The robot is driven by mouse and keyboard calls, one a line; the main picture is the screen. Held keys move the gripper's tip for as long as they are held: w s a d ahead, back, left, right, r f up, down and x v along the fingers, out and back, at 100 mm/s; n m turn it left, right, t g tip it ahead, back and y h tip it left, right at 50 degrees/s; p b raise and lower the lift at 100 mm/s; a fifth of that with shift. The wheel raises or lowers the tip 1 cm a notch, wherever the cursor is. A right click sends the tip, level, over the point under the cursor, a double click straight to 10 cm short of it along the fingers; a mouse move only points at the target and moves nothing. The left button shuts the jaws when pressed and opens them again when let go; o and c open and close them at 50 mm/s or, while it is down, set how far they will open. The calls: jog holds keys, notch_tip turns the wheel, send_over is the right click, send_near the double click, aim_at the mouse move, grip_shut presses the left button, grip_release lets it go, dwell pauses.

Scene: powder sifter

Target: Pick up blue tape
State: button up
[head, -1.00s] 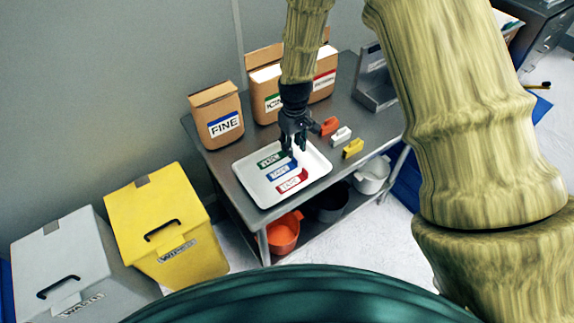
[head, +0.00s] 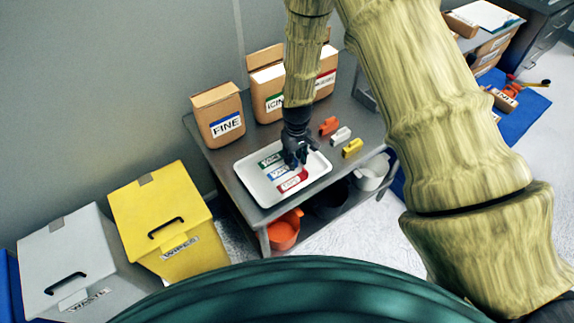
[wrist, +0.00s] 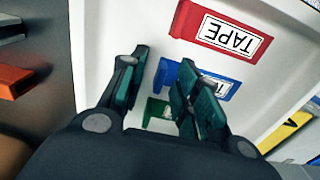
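The blue tape (head: 277,175) is a flat blue strip with a white label. It lies in the white tray (head: 264,197) between the green tape (head: 268,161) and the red tape (head: 294,182). My gripper (head: 296,162) is low over the tray and hides part of the strips. In the wrist view, my gripper (wrist: 160,66) has its fingers apart. The right finger covers part of the blue tape (wrist: 222,88), whose left end shows between the fingers. Whether the fingers touch it, I cannot tell. The red tape (wrist: 246,42) lies above it there, the green tape (wrist: 158,108) below.
Orange (head: 328,126), white (head: 341,135) and yellow (head: 352,148) blocks sit right of the tray on the metal table (head: 226,173). Cardboard boxes stand behind, including one marked FINE (head: 219,114). Yellow (head: 165,215) and grey (head: 75,262) bins stand left.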

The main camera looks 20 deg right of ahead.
jog(key=shift+c, duration=0.2)
grip_shut()
dwell(0.3)
